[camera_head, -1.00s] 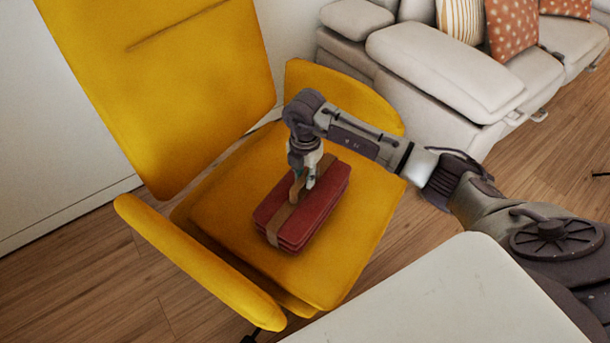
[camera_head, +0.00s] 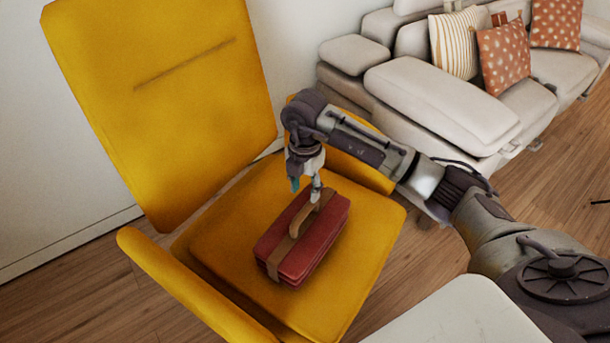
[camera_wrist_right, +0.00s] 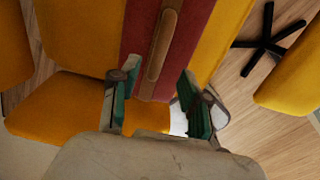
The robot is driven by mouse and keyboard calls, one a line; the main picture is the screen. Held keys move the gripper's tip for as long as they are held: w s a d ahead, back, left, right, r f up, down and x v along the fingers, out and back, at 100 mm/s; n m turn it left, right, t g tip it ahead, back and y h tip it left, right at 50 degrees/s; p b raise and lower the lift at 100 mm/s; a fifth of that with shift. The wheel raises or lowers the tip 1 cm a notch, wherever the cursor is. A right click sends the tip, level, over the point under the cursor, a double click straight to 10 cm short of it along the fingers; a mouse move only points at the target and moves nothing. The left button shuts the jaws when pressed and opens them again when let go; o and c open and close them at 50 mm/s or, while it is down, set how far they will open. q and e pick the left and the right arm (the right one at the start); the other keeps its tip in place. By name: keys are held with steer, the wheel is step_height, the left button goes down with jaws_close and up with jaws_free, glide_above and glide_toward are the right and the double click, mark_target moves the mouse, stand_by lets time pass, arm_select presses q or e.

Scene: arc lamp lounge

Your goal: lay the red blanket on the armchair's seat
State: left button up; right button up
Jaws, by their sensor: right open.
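The red blanket (camera_head: 322,234) is a folded bundle with a brown strap and a raised brown handle (camera_head: 306,221). It lies flat on the seat (camera_head: 370,240) of the yellow armchair (camera_head: 180,90). My right gripper (camera_head: 307,190) is above the blanket's far end, close over the handle, with its fingers apart. In the right wrist view the blanket (camera_wrist_right: 187,45) and its handle (camera_wrist_right: 161,45) show beyond the two spread fingers (camera_wrist_right: 158,105), with nothing held between them. My left gripper does not show.
A cream sofa (camera_head: 440,95) with striped and orange spotted cushions stands at the back right. A pale tabletop (camera_head: 450,320) fills the bottom right. The armchair's near armrest (camera_head: 190,285) borders the seat. Wood floor shows around it.

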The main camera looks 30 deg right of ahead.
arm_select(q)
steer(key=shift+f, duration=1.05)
arm_select(e)
steer(key=shift+r, duration=1.65)
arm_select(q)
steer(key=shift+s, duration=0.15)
arm_select(e)
steer(key=shift+s+f, duration=0.1)
